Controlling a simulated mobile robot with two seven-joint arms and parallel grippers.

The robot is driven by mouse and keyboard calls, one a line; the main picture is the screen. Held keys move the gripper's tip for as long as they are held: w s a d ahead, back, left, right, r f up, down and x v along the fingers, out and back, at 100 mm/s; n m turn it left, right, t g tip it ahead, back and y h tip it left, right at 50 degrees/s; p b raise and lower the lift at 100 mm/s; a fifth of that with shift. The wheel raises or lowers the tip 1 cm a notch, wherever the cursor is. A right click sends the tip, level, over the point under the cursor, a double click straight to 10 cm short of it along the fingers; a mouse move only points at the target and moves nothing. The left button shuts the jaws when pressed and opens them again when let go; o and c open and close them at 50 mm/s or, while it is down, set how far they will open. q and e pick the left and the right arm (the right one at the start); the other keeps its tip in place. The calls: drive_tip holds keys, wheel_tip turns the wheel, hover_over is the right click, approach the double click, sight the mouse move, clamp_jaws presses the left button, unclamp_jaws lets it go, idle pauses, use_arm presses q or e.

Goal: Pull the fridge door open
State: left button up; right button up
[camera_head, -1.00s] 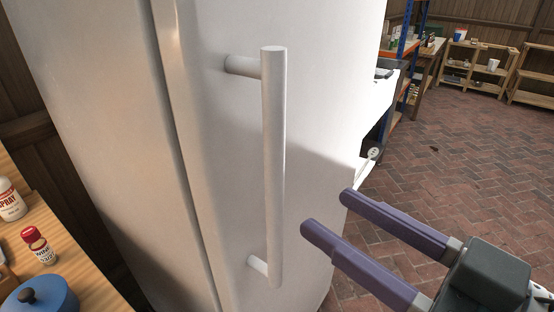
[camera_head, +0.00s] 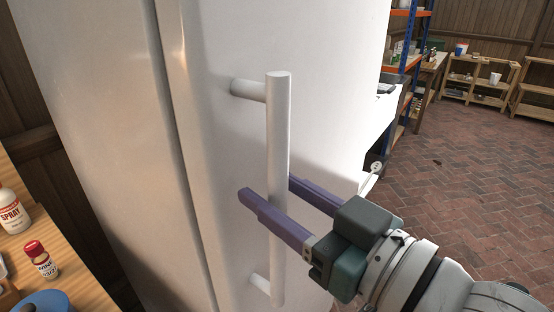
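The white fridge door (camera_head: 225,60) fills the middle of the head view and looks closed against the fridge body (camera_head: 95,80). Its white vertical bar handle (camera_head: 279,130) stands off the door on two posts. My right gripper (camera_head: 266,187) is at the lower half of the handle. Its purple fingers are spread, one in front of the bar on the left and one behind it on the right, with the bar between them. Whether a finger touches the bar I cannot tell. My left gripper is not in view.
A blue-orange shelf rack (camera_head: 405,60) and wooden shelves (camera_head: 480,80) stand behind. The brick floor (camera_head: 460,190) at right is clear.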

clamp_jaws()
idle(1.2)
